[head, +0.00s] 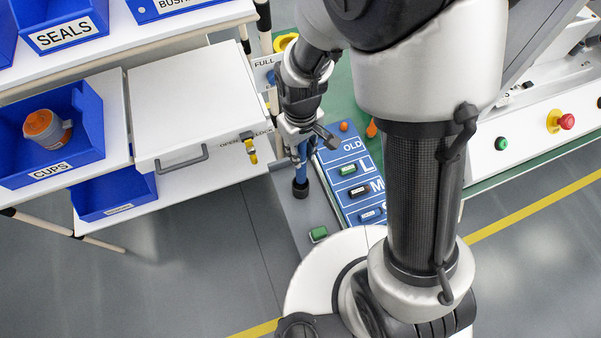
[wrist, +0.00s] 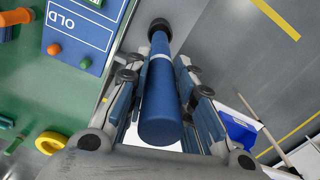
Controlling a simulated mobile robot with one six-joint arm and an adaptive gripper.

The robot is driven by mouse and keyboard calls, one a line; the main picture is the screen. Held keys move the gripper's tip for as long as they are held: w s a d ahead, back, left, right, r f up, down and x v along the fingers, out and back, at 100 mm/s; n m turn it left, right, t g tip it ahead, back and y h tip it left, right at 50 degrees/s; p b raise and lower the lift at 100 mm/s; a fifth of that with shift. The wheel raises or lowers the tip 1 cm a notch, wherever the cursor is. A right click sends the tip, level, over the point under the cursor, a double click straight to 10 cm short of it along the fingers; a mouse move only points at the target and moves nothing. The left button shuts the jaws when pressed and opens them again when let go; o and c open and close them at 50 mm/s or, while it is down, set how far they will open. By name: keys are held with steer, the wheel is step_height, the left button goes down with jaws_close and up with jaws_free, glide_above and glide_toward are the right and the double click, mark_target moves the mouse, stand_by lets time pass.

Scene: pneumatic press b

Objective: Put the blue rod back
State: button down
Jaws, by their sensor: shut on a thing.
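The blue rod (wrist: 160,95) has a pale band and a black far end. It lies between the two fingers of my gripper (wrist: 161,78) in the wrist view, and the gripper is shut on it. In the head view my gripper (head: 301,142) points down beside the blue board, with the lower part of the blue rod (head: 301,170) showing beneath it. The rod's black end is over the grey surface (head: 292,212); I cannot tell whether it touches. My gripper hides the rod's upper part in the head view.
The blue board (head: 345,158) marked OLD, L and M holds small coloured pieces. A green piece (head: 318,233) lies on the grey surface. A white drawer unit (head: 195,100) and blue CUPS bin (head: 90,125) stand left. A press panel with red button (head: 567,122) is right.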

mark_target(300, 170)
step_height(300, 170, down, 10)
steer(key=b, duration=0.3)
steer(key=shift+f, duration=0.2)
steer(key=shift+s+r, duration=0.1)
steer(key=c, duration=1.4)
jaws_free()
steer(key=shift+o, duration=0.2)
